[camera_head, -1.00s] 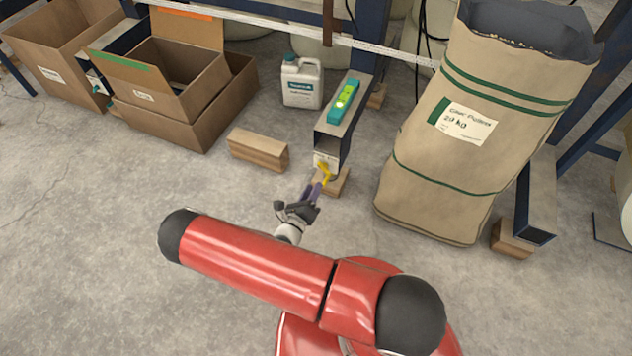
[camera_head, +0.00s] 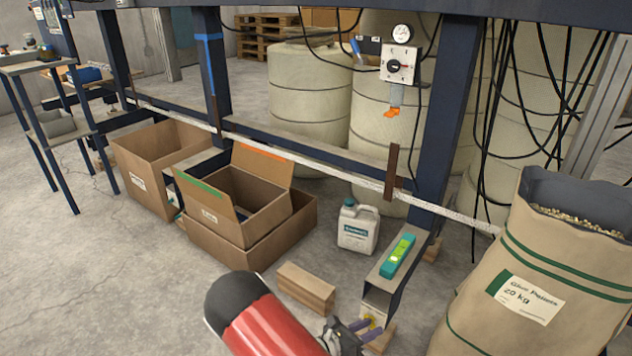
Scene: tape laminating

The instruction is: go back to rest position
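My gripper (camera_head: 368,331), dark with purple fingers, is low at the bottom edge of the picture. It is in front of the open end of a short dark-blue beam (camera_head: 383,292). A small yellow part (camera_head: 374,319) shows at its fingertips, by a pale label on the beam's end. I cannot tell whether the fingers touch or hold that part. The fingers look small and close together, and their gap is not clear. My red arm shows at the bottom, left of the gripper.
A teal level (camera_head: 398,255) lies on the beam. A wooden block (camera_head: 306,288) and a white jug (camera_head: 357,228) stand left of it. Open cardboard boxes (camera_head: 236,202) are farther left. A large glue pellets sack (camera_head: 540,270) is at right. The floor at lower left is clear.

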